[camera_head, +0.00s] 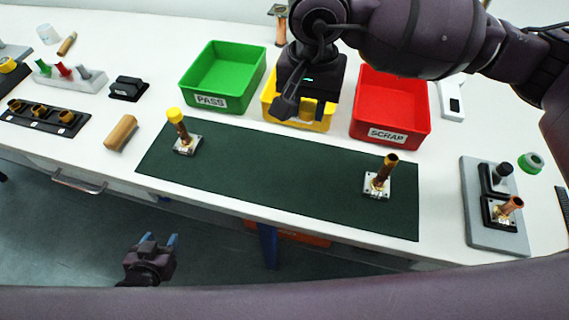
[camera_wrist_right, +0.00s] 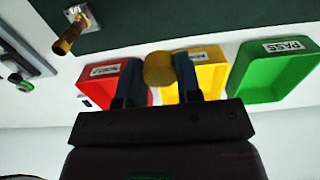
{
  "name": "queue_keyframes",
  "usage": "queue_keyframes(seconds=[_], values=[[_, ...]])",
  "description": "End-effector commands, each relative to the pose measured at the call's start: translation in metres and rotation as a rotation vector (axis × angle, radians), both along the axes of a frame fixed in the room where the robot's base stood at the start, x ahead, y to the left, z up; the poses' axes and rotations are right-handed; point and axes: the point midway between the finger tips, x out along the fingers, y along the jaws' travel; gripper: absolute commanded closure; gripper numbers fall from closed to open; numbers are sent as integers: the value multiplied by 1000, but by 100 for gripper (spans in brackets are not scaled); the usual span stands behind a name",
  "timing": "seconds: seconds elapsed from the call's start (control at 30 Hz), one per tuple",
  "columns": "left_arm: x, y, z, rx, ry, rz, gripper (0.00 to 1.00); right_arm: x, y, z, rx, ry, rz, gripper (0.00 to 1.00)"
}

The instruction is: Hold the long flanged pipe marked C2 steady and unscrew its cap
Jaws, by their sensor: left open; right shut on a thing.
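A copper flanged pipe (camera_head: 380,179) stands upright at the right end of the dark green mat, its top open and bare. It also shows in the right wrist view (camera_wrist_right: 69,38). Another flanged pipe (camera_head: 183,134) with a yellow cap (camera_head: 174,114) stands at the mat's left end. No C2 mark is readable on either. My right gripper (camera_wrist_right: 157,85) is shut on a round yellow cap (camera_wrist_right: 158,68), held above the yellow bin (camera_head: 268,97) and away from both pipes. My left gripper (camera_head: 160,240) is open and empty, low in front of the table, apart from everything.
The green PASS bin (camera_head: 190,93) and red SCRAP bin (camera_head: 378,136) flank the yellow one. A grey fixture plate (camera_head: 480,228) with a copper fitting (camera_head: 510,206) is at the right. A tan cylinder (camera_head: 121,132) lies left of the mat (camera_head: 270,175). The mat's middle is clear.

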Motion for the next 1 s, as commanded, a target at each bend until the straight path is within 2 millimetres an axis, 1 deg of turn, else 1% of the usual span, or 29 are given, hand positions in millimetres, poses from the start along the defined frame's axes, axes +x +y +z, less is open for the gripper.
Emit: queue_keyframes(seconds=[0.4,0.6,0.7,0.93,1.0], values=[[1,0,10,0,-3,0,48,-1,-1,-89,-1,7,-2,96],[1,0,13,0,-4,1,48,-1,0,-128,-1,4,-1,96],[1,0,14,0,-4,1,48,-1,-1,-140,-1,3,0,96],[1,0,15,0,-4,1,48,-1,0,-153,0,3,0,96],[1,0,15,0,-4,1,48,-1,-1,-160,-1,3,1,96]])
